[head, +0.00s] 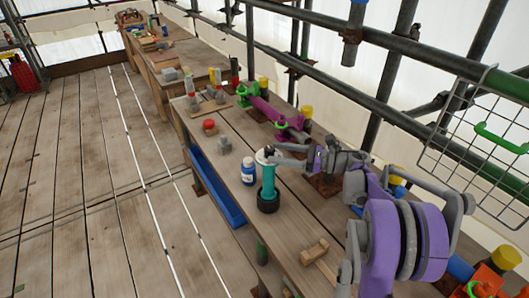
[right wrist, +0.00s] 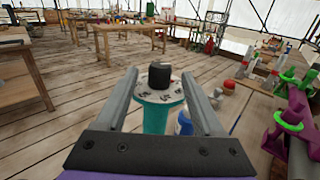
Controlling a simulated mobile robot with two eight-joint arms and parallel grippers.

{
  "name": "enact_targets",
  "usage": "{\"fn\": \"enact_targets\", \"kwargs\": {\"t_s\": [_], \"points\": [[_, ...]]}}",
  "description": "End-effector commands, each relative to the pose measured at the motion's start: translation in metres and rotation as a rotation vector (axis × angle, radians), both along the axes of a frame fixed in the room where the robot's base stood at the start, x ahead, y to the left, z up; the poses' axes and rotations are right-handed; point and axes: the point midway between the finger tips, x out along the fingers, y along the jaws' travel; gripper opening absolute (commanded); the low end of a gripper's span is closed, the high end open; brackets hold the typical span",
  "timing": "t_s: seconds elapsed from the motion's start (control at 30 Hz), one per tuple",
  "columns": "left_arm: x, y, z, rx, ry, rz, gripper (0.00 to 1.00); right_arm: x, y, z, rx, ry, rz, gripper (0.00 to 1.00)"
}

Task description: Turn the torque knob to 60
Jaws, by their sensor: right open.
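A teal cylindrical tool (head: 268,183) stands upright on a black base (head: 268,205) on the wooden bench. In the right wrist view, its top is a pale dial plate (right wrist: 158,95) with dark marks, too small to read, and a black knob (right wrist: 160,76) rises from the middle. My right gripper (head: 270,153) is open at the top of the tool. In the right wrist view its two fingers lie on either side of the knob, with gaps visible on both sides. The knob's set value cannot be read. My left gripper is not in view.
A white and blue bottle (head: 248,172) stands just left of the tool. A grey block (head: 224,145) and a red-topped jar (head: 209,127) are farther along the bench. A wooden mallet (head: 315,252) lies nearer. A purple clamp-like part (head: 267,112) lies along the bench's right side.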

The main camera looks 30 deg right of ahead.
Motion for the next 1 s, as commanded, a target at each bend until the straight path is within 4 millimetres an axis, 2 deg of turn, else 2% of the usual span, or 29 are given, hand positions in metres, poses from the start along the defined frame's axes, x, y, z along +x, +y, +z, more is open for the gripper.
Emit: {"fn": "enact_targets", "kwargs": {"t_s": [0.1, 0.3, 0.87, 1.0], "points": [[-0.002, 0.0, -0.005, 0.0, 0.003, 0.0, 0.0, -0.015, -0.017, -0.001, -0.001, 0.001, -0.003, 0.69], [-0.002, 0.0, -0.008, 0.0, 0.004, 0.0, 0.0, -0.028, -0.031, 0.0, 0.0, 0.0, 0.0, 0.69], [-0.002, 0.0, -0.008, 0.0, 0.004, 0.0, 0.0, -0.029, -0.032, 0.0, 0.0, 0.0, 0.001, 0.69], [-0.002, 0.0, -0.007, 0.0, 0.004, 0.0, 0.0, -0.021, -0.025, 0.011, 0.044, 0.009, -0.036, 0.69]]}}
